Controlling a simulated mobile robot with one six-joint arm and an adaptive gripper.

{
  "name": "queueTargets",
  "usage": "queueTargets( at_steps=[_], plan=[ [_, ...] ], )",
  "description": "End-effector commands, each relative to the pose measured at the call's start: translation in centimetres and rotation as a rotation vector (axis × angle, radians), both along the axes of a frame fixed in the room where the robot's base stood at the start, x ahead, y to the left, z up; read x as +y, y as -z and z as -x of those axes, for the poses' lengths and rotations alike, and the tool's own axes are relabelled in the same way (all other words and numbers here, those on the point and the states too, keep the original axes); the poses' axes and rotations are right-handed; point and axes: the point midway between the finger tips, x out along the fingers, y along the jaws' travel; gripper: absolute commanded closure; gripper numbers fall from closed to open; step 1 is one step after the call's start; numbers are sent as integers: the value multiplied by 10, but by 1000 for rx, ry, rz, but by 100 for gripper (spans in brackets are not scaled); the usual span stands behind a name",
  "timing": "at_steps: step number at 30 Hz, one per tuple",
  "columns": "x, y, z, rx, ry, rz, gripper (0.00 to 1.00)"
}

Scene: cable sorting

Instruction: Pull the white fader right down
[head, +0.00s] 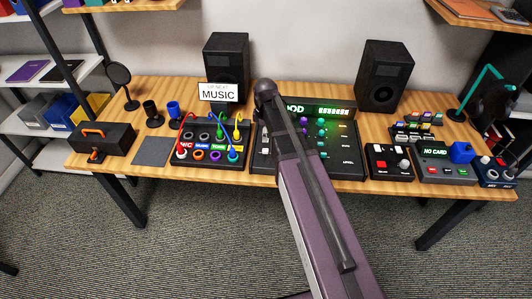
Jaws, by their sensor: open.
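A small black control box (388,174) sits on the wooden table, right of the large console. It carries a white cap (404,164) near its right side, and a red piece at its left. The white cap may be the white fader; its slot and position are too small to tell. The large black console (342,169) has green and purple knobs and a lit display, and my arm covers part of it, so any white fader there may be hidden. My arm rises from the bottom up to a dark rounded joint before the console. My gripper does not show.
A patch box (212,159) with coloured cables stands left of the console, under a MUSIC sign (218,92). Two speakers (226,66) (385,76) stand behind. A NO CARD unit (447,178) and a two-knob box (497,172) are at right. A black case (103,138) is at left.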

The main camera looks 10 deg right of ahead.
Motion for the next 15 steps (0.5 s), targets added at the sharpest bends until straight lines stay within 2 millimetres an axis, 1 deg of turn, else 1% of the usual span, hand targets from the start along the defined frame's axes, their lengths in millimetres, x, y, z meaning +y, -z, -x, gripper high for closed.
queueTargets(
  at_steps=[1,15],
  plan=[
    [0,8,0,0,0,0,43],
    [1,44,0,0,-1,0,43]
  ],
)
